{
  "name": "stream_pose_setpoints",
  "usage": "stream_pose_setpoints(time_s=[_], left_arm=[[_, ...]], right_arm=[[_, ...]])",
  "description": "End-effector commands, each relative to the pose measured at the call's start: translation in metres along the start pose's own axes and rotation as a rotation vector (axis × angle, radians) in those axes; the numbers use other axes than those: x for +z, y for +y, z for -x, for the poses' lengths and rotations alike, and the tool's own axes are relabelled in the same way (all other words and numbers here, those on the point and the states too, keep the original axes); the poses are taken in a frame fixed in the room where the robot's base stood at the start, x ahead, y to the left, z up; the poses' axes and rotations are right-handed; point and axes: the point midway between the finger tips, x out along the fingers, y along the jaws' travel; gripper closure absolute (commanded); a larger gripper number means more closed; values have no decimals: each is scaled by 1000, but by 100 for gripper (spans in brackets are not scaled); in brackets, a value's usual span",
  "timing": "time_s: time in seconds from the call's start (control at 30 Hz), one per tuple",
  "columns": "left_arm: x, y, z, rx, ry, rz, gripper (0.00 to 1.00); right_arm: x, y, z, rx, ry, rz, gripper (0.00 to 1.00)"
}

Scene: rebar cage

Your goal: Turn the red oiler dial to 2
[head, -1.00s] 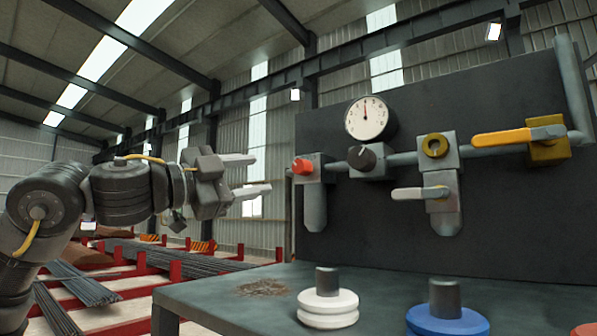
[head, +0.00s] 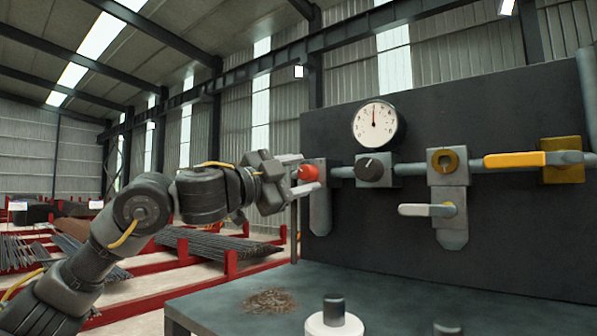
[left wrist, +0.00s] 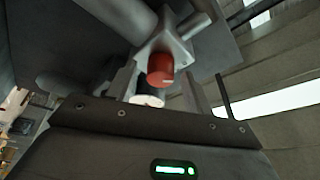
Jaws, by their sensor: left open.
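The red oiler dial (head: 308,173) sits on a grey block at the left end of the pipe on the dark panel. My left gripper (head: 304,173) is open, with one finger above and one below the dial in the head view. In the left wrist view the red dial (left wrist: 160,69) shows a small white mark near its lower right edge and lies between the two fingers (left wrist: 162,92). I cannot tell whether the fingers touch it. No numbers around the dial can be read. My right gripper is not in view.
A black knob (head: 373,167), a round gauge (head: 375,121), a brass fitting (head: 445,160), a grey lever (head: 428,210) and a yellow lever (head: 514,160) are on the panel. A white weight (head: 334,322) stands on the bench (head: 225,303), near a pile of debris (head: 270,301).

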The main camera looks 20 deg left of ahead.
Motion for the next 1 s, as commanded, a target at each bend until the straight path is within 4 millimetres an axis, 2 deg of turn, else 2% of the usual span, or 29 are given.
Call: stream_pose_setpoints(time_s=[0.07, 0.4, 0.77, 1.0], left_arm=[[0, 0, 0, 1, 0, 0, 48], [0, 0, 0, 1, 0, 0, 93], [0, 0, 0, 23, 2, -62, 93], [0, 0, 0, 80, 11, -224, 93]], right_arm=[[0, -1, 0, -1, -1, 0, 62], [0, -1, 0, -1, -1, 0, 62], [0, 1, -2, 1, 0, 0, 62], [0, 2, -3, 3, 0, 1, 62]])
